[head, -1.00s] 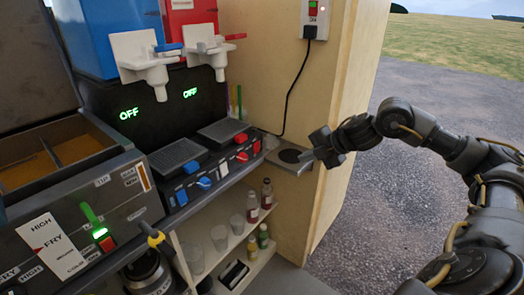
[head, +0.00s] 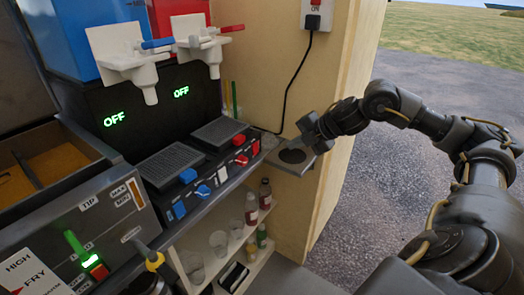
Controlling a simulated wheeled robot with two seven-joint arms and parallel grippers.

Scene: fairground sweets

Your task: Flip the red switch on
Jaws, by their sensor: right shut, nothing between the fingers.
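The slush machine's control panel (head: 215,180) has a red switch (head: 255,148) at its right end, beside a red knob (head: 241,160) and a red button (head: 239,139). A blue switch (head: 179,209) sits at the panel's left end. Two green displays read OFF, one on the left (head: 114,119) and one on the right (head: 181,92). My right gripper (head: 309,133) is shut and empty. It is to the right of the red switch, apart from it, above a small shelf with a round hole. My left gripper is not in view.
White taps (head: 200,45) with blue and red levers hang above the panel. A wooden side wall (head: 345,70) carries a socket box (head: 318,14) and black cable behind my gripper. Cups and bottles (head: 265,193) stand on shelves below. A fryer (head: 80,225) is at left.

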